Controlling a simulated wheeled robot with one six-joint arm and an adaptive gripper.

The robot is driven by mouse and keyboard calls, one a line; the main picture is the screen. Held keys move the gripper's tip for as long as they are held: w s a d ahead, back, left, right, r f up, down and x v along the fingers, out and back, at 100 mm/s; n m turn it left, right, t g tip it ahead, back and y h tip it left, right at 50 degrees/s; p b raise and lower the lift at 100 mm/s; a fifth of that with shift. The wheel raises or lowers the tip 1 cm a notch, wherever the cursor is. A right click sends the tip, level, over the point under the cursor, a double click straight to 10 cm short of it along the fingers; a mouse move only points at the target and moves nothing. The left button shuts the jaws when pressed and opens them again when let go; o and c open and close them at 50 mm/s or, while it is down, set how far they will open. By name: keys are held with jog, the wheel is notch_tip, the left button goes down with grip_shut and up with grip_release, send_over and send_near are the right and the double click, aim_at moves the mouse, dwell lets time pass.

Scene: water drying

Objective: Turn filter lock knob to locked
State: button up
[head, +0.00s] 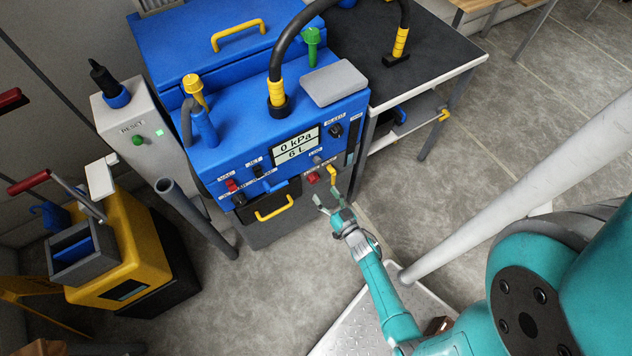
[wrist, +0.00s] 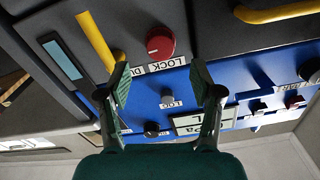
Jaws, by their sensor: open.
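A round red knob (wrist: 160,42) with a pale pointer mark sits on the panel beside a label reading LOCK; the rest of that label is partly hidden. The same red knob (head: 313,177) shows low on the blue machine's front in the head view. My gripper (head: 328,201) is just in front of the lower right of this panel. In the wrist view my gripper (wrist: 160,82) has its fingers spread apart and empty. The red knob appears beyond and between the fingertips, with no visible contact. I cannot tell which setting its pointer marks.
A yellow lever (wrist: 97,42) stands close beside the red knob, near one finger. A small grey knob (wrist: 167,101) is on the blue panel (wrist: 140,105). A yellow drawer handle (head: 273,208) is left of my gripper.

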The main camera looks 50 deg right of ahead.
aim_at(316, 181)
jog(key=shift+x, duration=3.1)
jog(key=c, duration=1.1)
